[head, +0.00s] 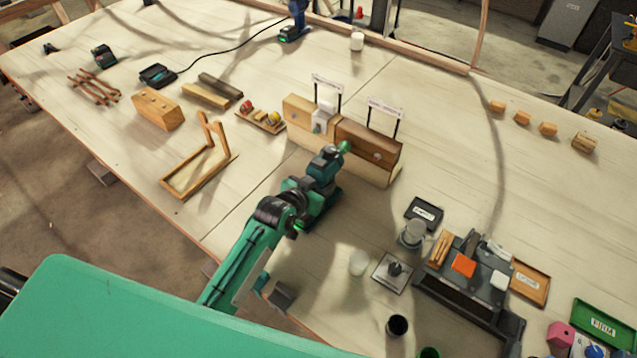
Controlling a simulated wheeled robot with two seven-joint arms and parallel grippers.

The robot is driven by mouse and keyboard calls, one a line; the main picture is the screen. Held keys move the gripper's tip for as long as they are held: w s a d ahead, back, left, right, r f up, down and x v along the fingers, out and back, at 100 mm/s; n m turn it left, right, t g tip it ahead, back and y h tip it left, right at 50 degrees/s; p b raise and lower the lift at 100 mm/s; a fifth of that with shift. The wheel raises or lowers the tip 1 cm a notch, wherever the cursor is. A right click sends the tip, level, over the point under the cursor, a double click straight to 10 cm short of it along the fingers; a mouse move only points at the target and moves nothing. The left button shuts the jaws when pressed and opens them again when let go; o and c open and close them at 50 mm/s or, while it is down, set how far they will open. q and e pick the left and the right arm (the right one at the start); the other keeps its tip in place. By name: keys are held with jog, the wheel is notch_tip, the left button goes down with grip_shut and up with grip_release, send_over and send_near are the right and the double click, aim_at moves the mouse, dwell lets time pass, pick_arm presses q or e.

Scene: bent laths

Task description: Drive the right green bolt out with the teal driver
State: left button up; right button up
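My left gripper (304,189) is shut on the teal driver (323,168), whose nose points at the front of the brown block (373,139). A green round spot (345,147) shows at the driver's nose; I cannot tell if it is a bolt head or part of the driver, or whether it touches the block. Another green spot (316,128) is on the lighter block (298,110) to the left. A grey round fitting (378,156) sits in the brown block's face. A sign stands above each block. My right gripper is not in view.
A wooden frame (176,192) and a block (157,109) lie left of the arm. A tray with small coloured parts (262,121) is close by. Cups, a jar (412,234) and a dark rack (460,305) crowd the lower right.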

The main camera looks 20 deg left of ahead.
pick_arm(q)
jog(key=shift+w+r+p, duration=0.1)
jog(key=shift+r+p, duration=0.2)
jog(key=shift+r, duration=0.35)
jog(key=shift+s+a+f+p, duration=0.1)
jog(key=shift+s+f+p, duration=0.05)
jog(key=shift+s+p, duration=0.2)
jog(key=shift+s+a+p, duration=0.25)
jog(key=shift+s+p, duration=0.2)
jog(key=shift+s, duration=0.3)
jog(key=shift+s+f, duration=0.15)
jog(key=shift+r+p, duration=1.95)
jog(key=shift+p, duration=0.15)
